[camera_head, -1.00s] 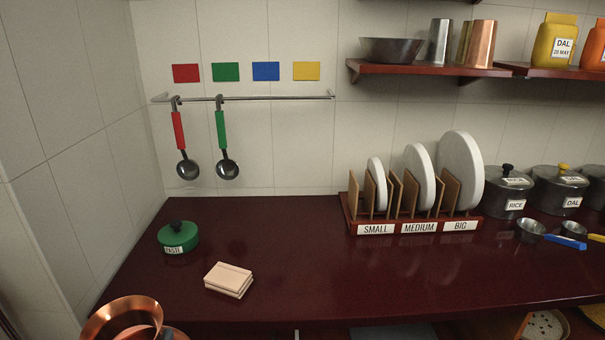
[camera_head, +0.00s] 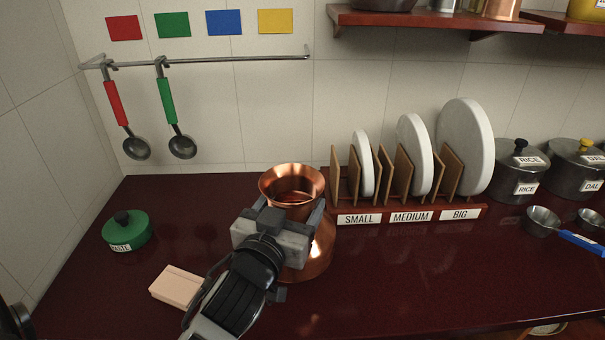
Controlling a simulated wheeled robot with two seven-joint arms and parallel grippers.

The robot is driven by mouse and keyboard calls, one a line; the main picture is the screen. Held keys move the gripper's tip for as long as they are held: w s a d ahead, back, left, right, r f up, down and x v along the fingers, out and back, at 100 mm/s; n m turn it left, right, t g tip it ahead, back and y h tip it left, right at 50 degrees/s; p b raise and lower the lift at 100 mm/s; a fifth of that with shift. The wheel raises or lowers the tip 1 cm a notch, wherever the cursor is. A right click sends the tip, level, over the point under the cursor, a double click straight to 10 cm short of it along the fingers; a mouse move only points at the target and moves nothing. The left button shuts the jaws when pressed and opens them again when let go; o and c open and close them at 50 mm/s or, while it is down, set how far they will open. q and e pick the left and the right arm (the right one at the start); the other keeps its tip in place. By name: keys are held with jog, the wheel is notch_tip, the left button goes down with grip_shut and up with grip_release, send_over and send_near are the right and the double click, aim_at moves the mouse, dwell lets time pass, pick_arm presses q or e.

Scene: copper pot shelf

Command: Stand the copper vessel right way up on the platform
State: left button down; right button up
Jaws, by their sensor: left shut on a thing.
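The copper vessel (camera_head: 318,255) is in the middle of the head view, over the dark red counter (camera_head: 400,285). Its flared mouth faces up and it looks about upright. My left gripper (camera_head: 287,212) is shut on it at the neck, with a finger on either side. The gripper and wrist hide much of the vessel's front and left side. I cannot tell whether its base touches the counter. No separate platform can be made out for certain. My right gripper is not in view.
A pale block (camera_head: 175,283) lies left of my left wrist, and a green lidded pot (camera_head: 127,232) stands behind it. The plate rack (camera_head: 385,217) is close behind the vessel on the right. Ladles hang from a rail (camera_head: 215,60). The counter's right front is clear.

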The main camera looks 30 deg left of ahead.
aim_at(286, 179)
pick_arm(q)
jog(key=shift+n+y, duration=0.5)
jog(key=shift+y, duration=0.3)
jog(key=a+r, duration=0.1)
jog(key=w+a+r, duration=0.1)
jog(key=r, duration=0.1)
jog(key=shift+w+a+r, duration=0.1)
jog(key=shift+w+a, duration=0.05)
jog(key=shift+a, duration=0.1)
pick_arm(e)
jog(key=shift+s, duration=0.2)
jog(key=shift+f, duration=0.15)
pick_arm(q)
notch_tip(286, 179, down, 2)
jog(key=shift+f+b, duration=0.1)
jog(key=shift+b, duration=0.6)
jog(key=shift+f+b, duration=0.7)
jog(key=shift+f, duration=0.1)
jog(key=shift+f+b, duration=1.85)
jog(key=shift+f, duration=0.6)
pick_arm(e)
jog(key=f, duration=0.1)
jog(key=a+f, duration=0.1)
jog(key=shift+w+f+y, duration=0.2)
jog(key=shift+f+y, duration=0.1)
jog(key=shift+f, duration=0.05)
